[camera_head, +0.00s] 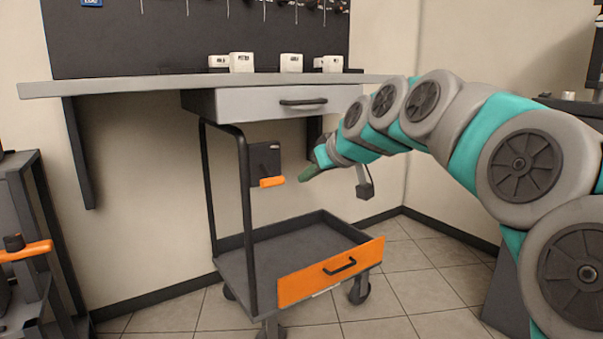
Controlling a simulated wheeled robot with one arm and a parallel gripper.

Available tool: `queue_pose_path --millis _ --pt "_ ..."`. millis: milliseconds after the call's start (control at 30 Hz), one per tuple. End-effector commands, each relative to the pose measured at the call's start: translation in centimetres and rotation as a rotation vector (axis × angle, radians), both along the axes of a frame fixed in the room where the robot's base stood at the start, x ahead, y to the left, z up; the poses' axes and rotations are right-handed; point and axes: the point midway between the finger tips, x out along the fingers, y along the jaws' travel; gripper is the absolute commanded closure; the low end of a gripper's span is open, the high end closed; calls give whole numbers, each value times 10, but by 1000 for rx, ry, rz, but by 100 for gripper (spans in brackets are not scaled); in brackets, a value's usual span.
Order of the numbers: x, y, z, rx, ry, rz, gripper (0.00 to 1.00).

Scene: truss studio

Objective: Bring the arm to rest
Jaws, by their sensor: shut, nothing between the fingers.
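My gripper (309,174) is at the end of my teal and grey arm, which reaches in from the right. It is shut and empty. It hangs in the air above the cart's lower tray and below the drawer under the shelf. Its tip points left, just right of a dark wall box with an orange handle (272,182); whether they touch cannot be told, but a gap shows in the picture.
A cart (240,269) with an orange front drawer (330,272) stands below. A grey shelf (130,87) with a drawer (262,102) and white boxes (241,62) is above. A dark rack with an orange handle (28,251) stands left. Tiled floor (430,270) is clear between cart and arm.

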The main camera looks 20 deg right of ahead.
Motion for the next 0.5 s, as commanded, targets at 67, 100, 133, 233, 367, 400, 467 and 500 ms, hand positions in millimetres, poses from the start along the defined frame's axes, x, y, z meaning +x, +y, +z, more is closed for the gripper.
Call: queue_pose_path --millis 67,100,133,233,367,400,467,500 --pt "-2 -1 0 0 0 0 100" --pt "-2 -1 0 0 0 0 100" --pt "-2 -1 0 1 1 0 100" --pt "-2 -1 0 1 1 0 100" --pt "-2 0 0 1 1 0 100" --pt "-3 1 -1 0 6 1 100" --pt "-8 6 -4 0 26 6 100" --pt "-15 13 -9 0 50 11 100"
